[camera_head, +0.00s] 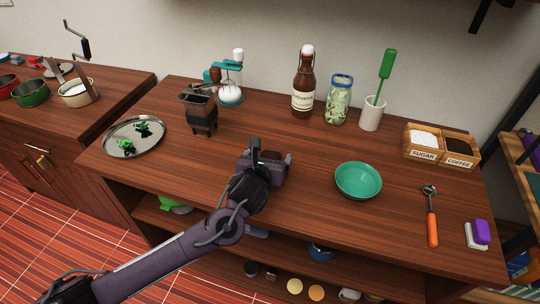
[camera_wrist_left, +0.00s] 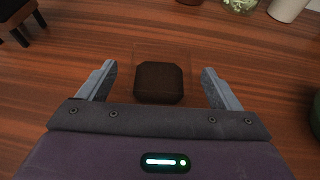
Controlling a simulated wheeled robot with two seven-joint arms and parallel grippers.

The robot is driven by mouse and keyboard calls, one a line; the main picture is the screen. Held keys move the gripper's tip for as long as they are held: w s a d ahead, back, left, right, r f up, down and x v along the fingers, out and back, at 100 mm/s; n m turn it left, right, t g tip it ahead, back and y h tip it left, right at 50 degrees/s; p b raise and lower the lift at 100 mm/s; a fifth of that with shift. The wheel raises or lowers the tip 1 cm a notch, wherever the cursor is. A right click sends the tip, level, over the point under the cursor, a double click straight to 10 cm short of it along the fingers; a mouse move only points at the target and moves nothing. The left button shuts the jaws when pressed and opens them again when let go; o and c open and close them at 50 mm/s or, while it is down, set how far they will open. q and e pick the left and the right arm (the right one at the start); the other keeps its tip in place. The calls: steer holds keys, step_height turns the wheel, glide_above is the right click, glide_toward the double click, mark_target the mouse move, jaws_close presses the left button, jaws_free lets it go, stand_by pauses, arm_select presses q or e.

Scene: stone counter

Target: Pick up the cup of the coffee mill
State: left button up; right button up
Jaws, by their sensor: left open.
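The cup of the coffee mill (camera_wrist_left: 158,82) shows in the left wrist view as a small clear-walled box with dark brown contents. It stands on the wooden top between the two open fingers of my left gripper (camera_wrist_left: 159,72), with a gap on each side. In the head view my left gripper (camera_head: 268,160) is low over the middle of the counter and largely hides the cup. The dark coffee mill (camera_head: 201,112) stands on its legs behind and to the left. Its legs also show at the top left of the left wrist view (camera_wrist_left: 18,18).
A green bowl (camera_head: 358,181) is to the right. A round tray (camera_head: 120,148) with green bits is at the left. A brown bottle (camera_head: 303,90), a jar (camera_head: 339,105) and a white holder (camera_head: 372,114) stand at the back. Sugar and coffee boxes (camera_head: 440,158) are at the right.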

mark_target(270, 156)
arm_select(q)
steer(key=shift+x, duration=0.75)
steer(key=shift+w+d+f, duration=0.1)
steer(key=shift+w, duration=0.35)
steer(key=c, duration=1.1)
arm_select(e)
steer(key=shift+w+d+r, duration=0.1)
steer(key=shift+w, duration=0.6)
